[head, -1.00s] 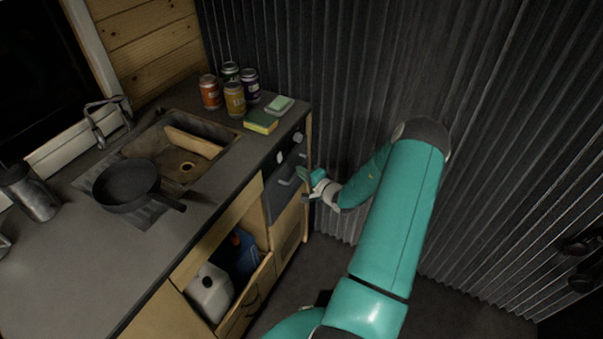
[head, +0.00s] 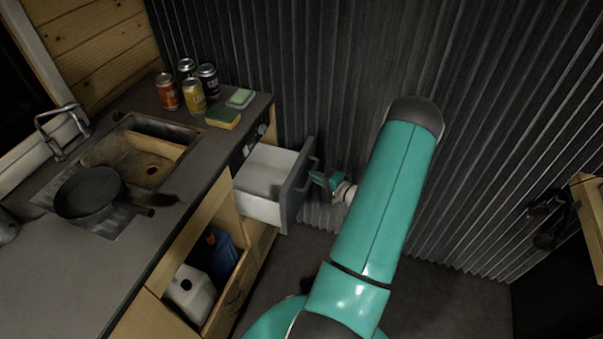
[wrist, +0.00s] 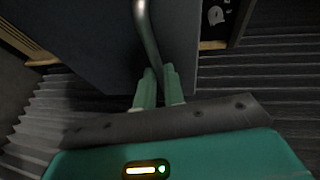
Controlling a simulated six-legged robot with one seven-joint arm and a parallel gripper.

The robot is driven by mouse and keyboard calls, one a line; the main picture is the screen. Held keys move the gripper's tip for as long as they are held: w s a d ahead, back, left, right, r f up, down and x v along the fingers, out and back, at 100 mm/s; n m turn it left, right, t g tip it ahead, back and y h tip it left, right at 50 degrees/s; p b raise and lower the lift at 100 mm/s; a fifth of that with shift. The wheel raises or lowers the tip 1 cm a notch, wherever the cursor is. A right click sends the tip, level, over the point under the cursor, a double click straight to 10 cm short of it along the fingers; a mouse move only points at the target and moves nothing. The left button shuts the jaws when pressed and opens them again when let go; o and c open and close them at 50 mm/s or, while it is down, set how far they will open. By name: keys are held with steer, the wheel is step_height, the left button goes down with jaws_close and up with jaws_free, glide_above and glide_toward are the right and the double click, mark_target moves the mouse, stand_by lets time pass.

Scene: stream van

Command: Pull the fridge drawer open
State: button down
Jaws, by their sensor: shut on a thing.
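The fridge drawer (head: 264,178) stands pulled out from the counter front in the head view. It is pale and looks empty inside, with a dark grey front panel (head: 297,188). Its curved bar handle (head: 312,170) is on the outer face. My gripper (head: 316,177) is at this handle, to the right of the drawer front. In the wrist view, the green fingers (wrist: 158,88) are shut on the lower part of the metal handle (wrist: 148,35), close to the drawer front (wrist: 85,40). The fingers partly hide the handle's end.
The counter above holds several cans (head: 193,97), a sponge (head: 223,117), a sink (head: 140,160) and a black pan (head: 88,193). Below is an open cabinet with a white jug (head: 190,292) and a blue container (head: 217,250). A corrugated wall (head: 350,70) stands behind. The floor beside the cabinet is clear.

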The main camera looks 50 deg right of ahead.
steer(key=s+d, duration=0.4)
steer(key=s, duration=0.6)
steer(key=shift+s, duration=0.35)
steer(key=c, duration=1.5)
jaws_free()
steer(key=s+r, duration=0.2)
steer(key=s, duration=1.1)
steer(key=shift+s+a+r, duration=0.25)
steer(key=shift+a, duration=0.2)
